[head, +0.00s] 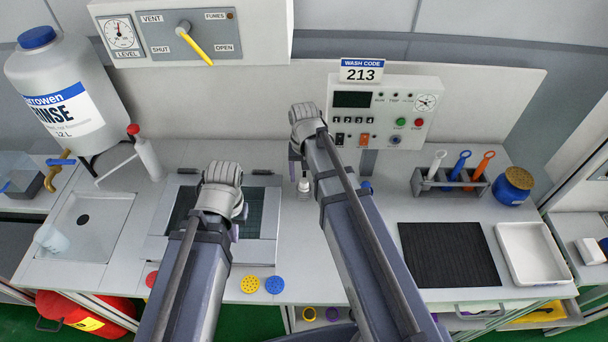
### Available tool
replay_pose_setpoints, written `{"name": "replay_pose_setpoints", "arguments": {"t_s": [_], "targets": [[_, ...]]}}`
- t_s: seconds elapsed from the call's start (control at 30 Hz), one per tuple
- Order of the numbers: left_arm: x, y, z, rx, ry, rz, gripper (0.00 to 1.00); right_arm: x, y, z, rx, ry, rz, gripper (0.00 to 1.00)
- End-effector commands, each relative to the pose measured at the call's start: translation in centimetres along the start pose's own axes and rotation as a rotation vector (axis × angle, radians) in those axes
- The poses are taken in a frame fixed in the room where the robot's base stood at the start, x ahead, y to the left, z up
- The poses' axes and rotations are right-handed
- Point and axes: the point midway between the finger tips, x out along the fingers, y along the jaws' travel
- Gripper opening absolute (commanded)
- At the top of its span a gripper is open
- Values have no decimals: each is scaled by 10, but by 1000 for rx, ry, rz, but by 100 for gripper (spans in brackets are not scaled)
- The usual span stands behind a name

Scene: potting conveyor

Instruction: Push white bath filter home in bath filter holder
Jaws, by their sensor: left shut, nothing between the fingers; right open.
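I cannot make out a white bath filter or a filter holder for certain; my arms hide part of the bench. Perforated discs, one red (151,280), one yellow (250,284) and one blue (275,285), lie along the front edge by my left arm. My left gripper (235,232) is shut and empty over the dark sunken bath (256,212) in its pale frame. Its fingers are mostly hidden behind my wrist. My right gripper (294,156) is open in front of the control panel, near a small white bottle (304,188), its fingers partly hidden by my arm.
A sink (83,221) and a large rinse bottle (62,85) stand left. The control panel (385,112) is at the back. A rack (450,183) with white, blue and orange handled items, a blue jar (512,187), a black mat (449,255) and a white tray (532,254) are right.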

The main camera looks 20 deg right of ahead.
Motion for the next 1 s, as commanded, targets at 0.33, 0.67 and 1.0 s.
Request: {"name": "replay_pose_setpoints", "arguments": {"t_s": [0.33, 0.67, 1.0], "targets": [[-19, -2, 1, 1, 0, 0, 0, -19, 0, 0, 0, 0, 0, 68], [-63, -6, 4, 2, 0, 0, 0, -63, 0, 0, 0, 0, 0, 68], [-78, -8, 5, 3, 0, 0, 0, -78, 0, 0, 0, 0, 0, 68]]}}
